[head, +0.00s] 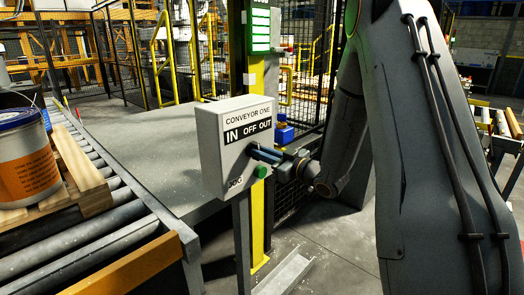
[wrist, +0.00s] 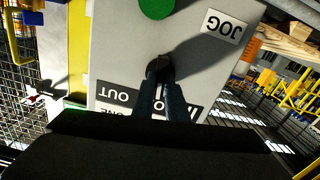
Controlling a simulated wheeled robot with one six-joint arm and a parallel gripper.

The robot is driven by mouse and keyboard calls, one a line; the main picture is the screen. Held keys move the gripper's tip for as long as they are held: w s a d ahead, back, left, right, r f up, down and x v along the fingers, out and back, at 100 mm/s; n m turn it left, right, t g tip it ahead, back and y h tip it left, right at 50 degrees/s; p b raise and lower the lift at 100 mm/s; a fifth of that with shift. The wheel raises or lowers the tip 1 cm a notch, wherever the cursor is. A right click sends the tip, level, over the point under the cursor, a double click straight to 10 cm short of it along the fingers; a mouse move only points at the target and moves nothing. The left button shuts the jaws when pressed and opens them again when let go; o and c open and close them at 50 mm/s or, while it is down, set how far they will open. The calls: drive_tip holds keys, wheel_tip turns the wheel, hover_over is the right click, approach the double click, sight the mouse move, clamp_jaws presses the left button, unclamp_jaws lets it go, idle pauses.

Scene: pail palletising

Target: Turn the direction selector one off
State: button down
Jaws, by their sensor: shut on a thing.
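The grey control box (head: 233,172) is labelled CONVEYOR ONE, with a black IN OFF OUT strip (head: 248,131). The direction selector is a dark round knob (wrist: 159,66) below that strip; the wrist view shows the box upside down. My gripper (head: 258,154) reaches the box face from the right, and its two fingers (wrist: 161,82) are shut on the knob. The fingers hide most of the selector in the head view, and I cannot tell which position it points to. A green button (head: 261,171) sits lower on the face, beside the JOG label (wrist: 222,25).
The box stands on a post with a yellow upright (head: 257,222) behind it. A roller conveyor (head: 115,215) at left carries a wooden pallet (head: 82,175) with a white and orange pail (head: 26,165). Mesh fencing (head: 296,190) stands behind my arm.

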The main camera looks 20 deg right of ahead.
drive_tip(key=shift+m, duration=0.6)
drive_tip(key=shift+p, duration=0.3)
drive_tip(key=c, duration=1.8)
unclamp_jaws()
drive_tip(key=shift+o, duration=0.2)
drive_tip(key=b+v, duration=0.1)
drive_tip(key=v, duration=0.7)
drive_tip(key=shift+b, duration=0.3)
drive_tip(key=shift+w+a+f+m, duration=0.1)
drive_tip(key=shift+w+f+m, duration=0.05)
drive_tip(key=shift+m, duration=0.15)
